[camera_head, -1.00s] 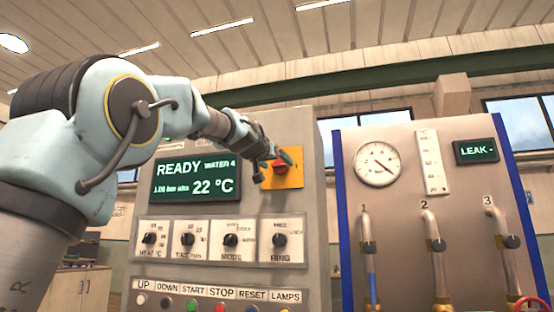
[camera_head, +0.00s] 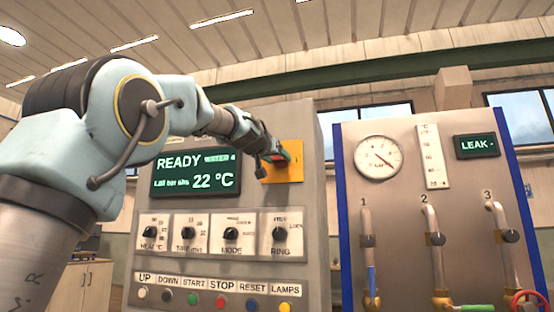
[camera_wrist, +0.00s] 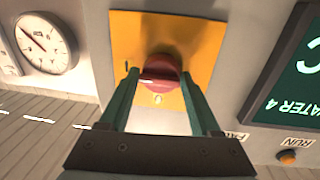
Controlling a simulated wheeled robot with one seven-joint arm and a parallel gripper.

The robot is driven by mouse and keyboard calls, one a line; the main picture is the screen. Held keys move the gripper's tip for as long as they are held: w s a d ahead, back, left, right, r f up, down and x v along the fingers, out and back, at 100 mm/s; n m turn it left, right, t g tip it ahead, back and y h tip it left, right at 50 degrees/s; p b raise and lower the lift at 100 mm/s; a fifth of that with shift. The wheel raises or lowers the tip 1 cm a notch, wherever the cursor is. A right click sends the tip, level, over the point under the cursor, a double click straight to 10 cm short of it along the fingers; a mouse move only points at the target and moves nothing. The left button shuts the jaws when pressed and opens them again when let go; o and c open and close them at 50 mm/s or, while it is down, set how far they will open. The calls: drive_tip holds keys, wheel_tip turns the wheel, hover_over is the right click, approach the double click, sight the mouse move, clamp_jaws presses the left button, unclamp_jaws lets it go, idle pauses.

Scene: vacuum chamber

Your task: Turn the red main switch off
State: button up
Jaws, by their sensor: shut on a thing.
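The red main switch (camera_wrist: 162,72) is a round red knob on a yellow plate (camera_wrist: 205,45) in the wrist view. In the head view the yellow plate (camera_head: 290,160) sits at the upper right of the grey control panel, and my gripper hides most of the knob. My gripper (camera_wrist: 160,82) has its two green fingers on either side of the knob, shut on it. In the head view my gripper (camera_head: 276,158) reaches the plate from the left. A small mark shows on the plate beside the knob.
The green display (camera_head: 197,173) reads READY and 22 °C. Below it are four-knob-style dials (camera_head: 231,233) and a row of coloured buttons (camera_head: 221,300). To the right stands a blue-edged panel with a gauge (camera_head: 379,157), pipes and a LEAK sign (camera_head: 477,146).

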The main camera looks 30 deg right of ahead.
drive_tip(key=shift+w, duration=0.1)
drive_tip(key=c, duration=0.3)
drive_tip(key=n, duration=0.8)
drive_tip(key=shift+n+t+p, duration=0.3)
drive_tip(key=shift+n, duration=0.1)
drive_tip(key=n+p, duration=0.1)
drive_tip(key=n, duration=0.4)
drive_tip(key=shift+f+n+t+p, duration=0.15)
drive_tip(key=shift+n+t+p, duration=0.25)
drive_tip(key=n+p, duration=0.1)
drive_tip(key=n, duration=0.2)
drive_tip(key=shift+d+f+n, duration=0.1)
drive_tip(key=shift+n, duration=0.5)
drive_tip(key=shift+f, duration=0.15)
